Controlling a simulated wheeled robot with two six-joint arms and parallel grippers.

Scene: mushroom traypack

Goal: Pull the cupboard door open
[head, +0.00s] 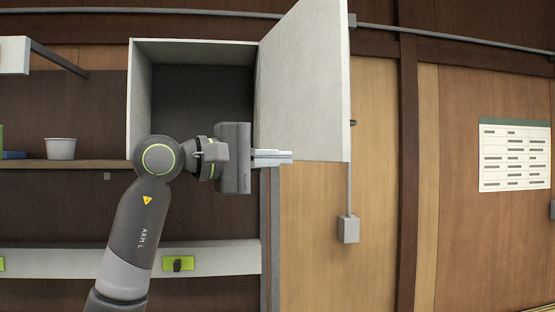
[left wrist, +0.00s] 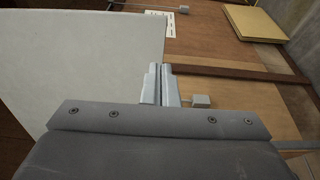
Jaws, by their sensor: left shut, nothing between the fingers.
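The cupboard (head: 143,100) is a pale box on the wall with a dark interior. Its door (head: 302,85) stands wide open, swung out to the right, with a small dark knob (head: 352,123) at its outer edge. The door also shows as a pale panel in the left wrist view (left wrist: 85,60). My left gripper (head: 290,157) is shut and empty at the door's lower edge, in front of the cupboard's right side. In the left wrist view its fingers (left wrist: 161,88) lie together beside the door's edge. I cannot tell whether they touch the door. My right gripper is in neither view.
A shelf (head: 60,164) with a pale cup (head: 61,149) runs left of the cupboard. A lower pale rail (head: 220,261) carries a green plate with a dark knob (head: 178,264). A grey box (head: 348,229) hangs on a conduit on the wooden wall. A paper chart (head: 514,156) is at the right.

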